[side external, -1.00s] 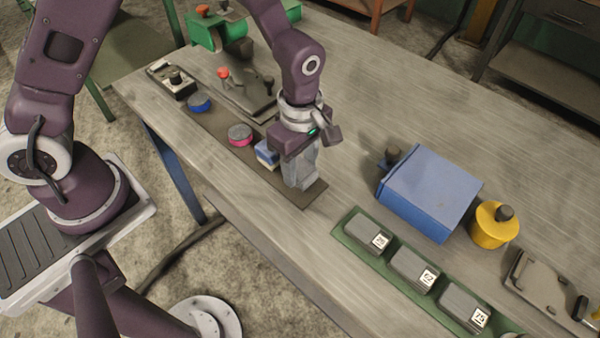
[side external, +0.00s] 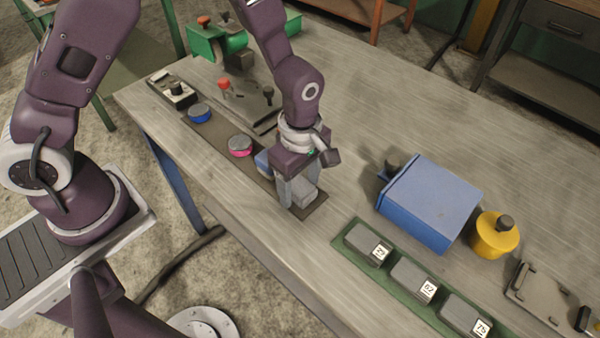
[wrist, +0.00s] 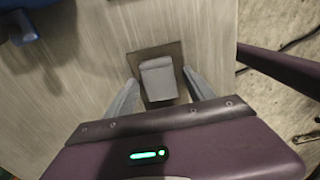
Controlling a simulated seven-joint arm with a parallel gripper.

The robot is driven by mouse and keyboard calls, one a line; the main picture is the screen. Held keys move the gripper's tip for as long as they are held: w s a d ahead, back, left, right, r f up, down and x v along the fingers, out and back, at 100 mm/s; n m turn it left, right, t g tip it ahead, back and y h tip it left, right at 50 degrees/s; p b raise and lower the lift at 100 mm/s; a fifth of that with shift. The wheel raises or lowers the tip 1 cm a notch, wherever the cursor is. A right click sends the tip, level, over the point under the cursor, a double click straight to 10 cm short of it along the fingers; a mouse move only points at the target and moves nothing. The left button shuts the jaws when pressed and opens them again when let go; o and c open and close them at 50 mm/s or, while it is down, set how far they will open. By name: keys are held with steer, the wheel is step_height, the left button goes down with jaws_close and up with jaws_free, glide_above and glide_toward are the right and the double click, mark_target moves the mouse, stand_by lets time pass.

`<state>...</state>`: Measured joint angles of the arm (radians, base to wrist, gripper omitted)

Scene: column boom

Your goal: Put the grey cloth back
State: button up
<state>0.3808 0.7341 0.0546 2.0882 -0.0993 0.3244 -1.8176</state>
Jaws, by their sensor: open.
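The grey cloth (wrist: 158,80) looks like a small folded pad. In the wrist view it lies over the end of a dark mat (wrist: 142,61), between my two fingers. My gripper (wrist: 160,77) is open, one finger on each side of the cloth; I cannot tell whether either touches it. In the side view my gripper (side external: 298,192) points down over the mat's near right end (side external: 302,213), and its fingers partly hide the cloth.
On the mat, a blue item (side external: 263,161) sits beside my gripper, then a pink-sided round pad (side external: 240,146) and a blue-sided one (side external: 200,113). To the right are a green tray (side external: 340,243) with grey numbered blocks, a blue box (side external: 430,200) and a yellow canister (side external: 494,236).

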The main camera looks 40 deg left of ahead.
step_height(320, 180, up, 12)
step_height(320, 180, up, 9)
steer(key=m+t, duration=0.2)
steer(key=m, duration=0.3)
glide_above(300, 186)
steer(key=s+a, duration=0.4)
steer(key=s+a+r+m+t, duration=0.1)
steer(key=s+a+r+m, duration=0.1)
steer(key=s+m, duration=0.4)
steer(key=s+a+r+m+t, duration=0.2)
steer(key=s+a+r+m, duration=0.1)
steer(key=s+a+m, duration=0.2)
steer(key=shift+s+a+r+m+t, duration=0.25)
steer(key=shift+s+r+m+t, duration=0.05)
steer(key=shift+s+m, duration=0.7)
